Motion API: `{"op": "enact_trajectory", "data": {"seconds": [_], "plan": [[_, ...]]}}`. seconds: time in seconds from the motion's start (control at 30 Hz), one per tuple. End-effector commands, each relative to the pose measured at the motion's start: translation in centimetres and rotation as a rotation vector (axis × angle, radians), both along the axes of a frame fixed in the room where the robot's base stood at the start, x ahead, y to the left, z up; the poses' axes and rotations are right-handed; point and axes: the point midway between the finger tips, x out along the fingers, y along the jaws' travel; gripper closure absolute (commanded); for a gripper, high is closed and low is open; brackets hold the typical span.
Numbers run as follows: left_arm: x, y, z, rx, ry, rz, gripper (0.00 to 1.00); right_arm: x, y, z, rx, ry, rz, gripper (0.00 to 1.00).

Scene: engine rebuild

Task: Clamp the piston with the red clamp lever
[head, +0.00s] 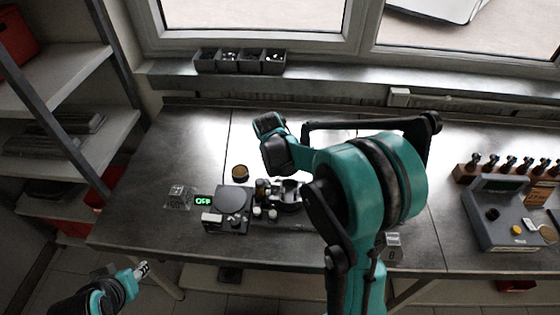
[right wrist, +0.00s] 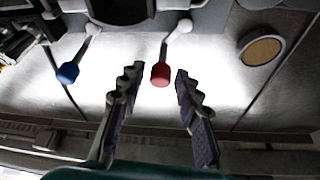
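The red clamp lever (right wrist: 160,74) has a grey arm and a red knob. In the right wrist view its knob lies between the fingertips of my right gripper (right wrist: 156,82). That gripper is open, with a gap on both sides of the knob. A second lever with a blue knob (right wrist: 68,72) is left of it. A dark rounded part (right wrist: 120,10) sits between the levers at the top edge, cut off; I cannot tell whether it is the piston. In the head view my right arm hides both levers. My left gripper (head: 142,269) is at the lower left, off the bench.
A scale (head: 232,200) with a green OFF display stands beside several small parts on the bench. A brown disc (head: 240,172) lies behind it; a clear block (head: 179,196) is at left. Small bins (head: 240,61) stand on the sill.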

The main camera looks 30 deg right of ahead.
Motion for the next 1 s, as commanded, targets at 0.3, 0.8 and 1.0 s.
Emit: {"op": "enact_trajectory", "data": {"seconds": [0.3, 0.8, 1.0], "plan": [[0.0, 0.0, 0.0, 0.000, 0.000, 0.000, 0.60, 0.0, 0.0, 0.2, 0.000, -0.001, 0.001, 0.59], [0.0, 0.0, 0.0, 0.000, 0.000, 0.000, 0.60, -2.5, 2.5, 8.4, 0.000, -0.001, 0.003, 0.59], [0.0, 0.0, 0.0, 0.000, 0.000, 0.000, 0.60, -3.1, 3.1, 10.7, 0.000, -0.001, 0.000, 0.59]]}}
